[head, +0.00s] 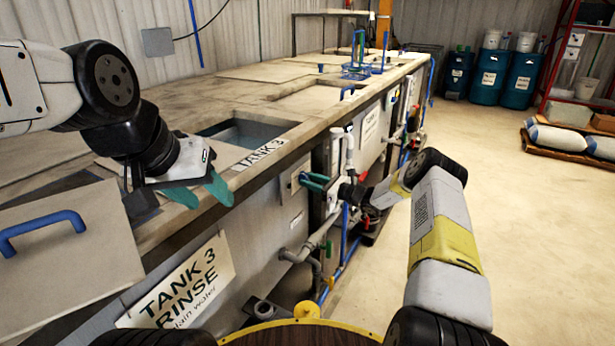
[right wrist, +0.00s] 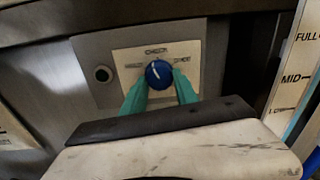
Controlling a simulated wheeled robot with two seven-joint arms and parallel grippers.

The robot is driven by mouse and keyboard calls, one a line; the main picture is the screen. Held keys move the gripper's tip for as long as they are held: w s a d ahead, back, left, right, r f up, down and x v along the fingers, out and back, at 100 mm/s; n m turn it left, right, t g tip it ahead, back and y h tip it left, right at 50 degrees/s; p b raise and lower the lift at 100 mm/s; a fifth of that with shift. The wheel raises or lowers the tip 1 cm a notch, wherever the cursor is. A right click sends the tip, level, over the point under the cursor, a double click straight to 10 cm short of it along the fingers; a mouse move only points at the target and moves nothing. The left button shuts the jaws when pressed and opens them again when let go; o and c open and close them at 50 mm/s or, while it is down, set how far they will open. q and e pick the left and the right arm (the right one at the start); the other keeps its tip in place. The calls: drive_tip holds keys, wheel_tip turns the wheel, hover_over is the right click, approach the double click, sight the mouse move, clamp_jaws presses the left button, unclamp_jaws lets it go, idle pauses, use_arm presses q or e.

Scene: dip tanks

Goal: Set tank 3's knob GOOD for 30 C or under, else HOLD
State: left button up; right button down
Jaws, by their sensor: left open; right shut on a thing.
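In the right wrist view, a round blue knob (right wrist: 158,74) with a white mark sits on a pale plate (right wrist: 187,50) with small labels at left, top and right, too blurred to read surely. The mark points up, slightly left. My right gripper (right wrist: 160,92) has its green fingers shut on the knob. In the head view, my right gripper (head: 314,182) is at the panel on tank 3's front, hiding the knob. Tank 3 (head: 250,133) is open at the top, with dark liquid inside. My left gripper (head: 202,192) is open and empty over the tank's front edge. No temperature reading shows.
A lid with a blue handle (head: 42,230) lies at the left. Pipes and valves (head: 325,240) run along the tank fronts. A level gauge (right wrist: 295,75) stands right of the knob panel.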

drive_tip(key=n, duration=0.3)
drive_tip(key=shift+w+d+n, duration=0.1)
drive_tip(key=shift+n, duration=2.2)
drive_tip(key=c, duration=0.9)
unclamp_jaws()
drive_tip(key=shift+c, duration=0.2)
drive_tip(key=v, duration=0.7)
drive_tip(key=shift+d, duration=0.35)
